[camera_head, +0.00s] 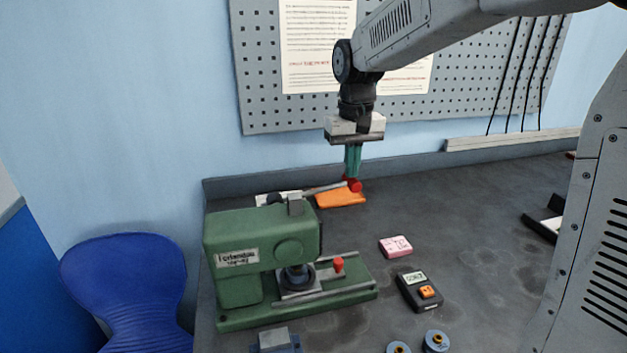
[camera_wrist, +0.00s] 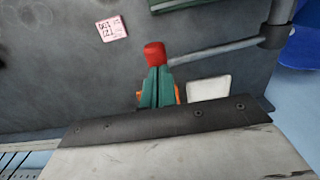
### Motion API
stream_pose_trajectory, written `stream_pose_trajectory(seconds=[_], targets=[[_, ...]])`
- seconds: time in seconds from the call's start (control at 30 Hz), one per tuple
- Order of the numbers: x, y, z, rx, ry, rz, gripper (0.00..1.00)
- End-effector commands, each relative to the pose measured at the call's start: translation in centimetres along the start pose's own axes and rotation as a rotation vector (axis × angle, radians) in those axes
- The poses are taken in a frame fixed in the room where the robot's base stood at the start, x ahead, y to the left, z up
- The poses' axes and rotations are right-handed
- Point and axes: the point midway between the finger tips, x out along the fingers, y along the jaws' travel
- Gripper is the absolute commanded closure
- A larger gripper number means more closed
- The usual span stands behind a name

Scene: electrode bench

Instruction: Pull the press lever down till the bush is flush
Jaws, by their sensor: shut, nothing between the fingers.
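The green arbor press (camera_head: 262,255) stands on the left of the bench. Its lever (camera_head: 322,188) sticks out to the right, roughly level, and ends in a red knob (camera_head: 354,185). My gripper (camera_head: 353,174) points down with its teal fingers shut and empty, the tips right at the knob. In the wrist view the red knob (camera_wrist: 154,53) shows just past the fingertips, with the grey rod (camera_wrist: 215,50) running right; touching or a small gap, I cannot tell. Under the ram is a dark round part (camera_head: 296,278); the bush and its seating cannot be made out.
A small red-topped piece (camera_head: 338,265) stands on the press base. An orange item (camera_head: 341,199) lies behind the knob. A pink note block (camera_head: 396,246) and a black meter (camera_head: 419,291) lie right of the press. Blue spools (camera_head: 435,341) sit in front. A blue chair (camera_head: 125,285) is left.

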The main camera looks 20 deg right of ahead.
Motion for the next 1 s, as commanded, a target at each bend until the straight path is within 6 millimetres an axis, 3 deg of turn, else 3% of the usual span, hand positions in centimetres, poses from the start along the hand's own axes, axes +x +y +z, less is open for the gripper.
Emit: stream_pose_trajectory(seconds=[1.0], targets=[[3.1,0.2,0.0,0.000,-0.002,0.000,1.00]])
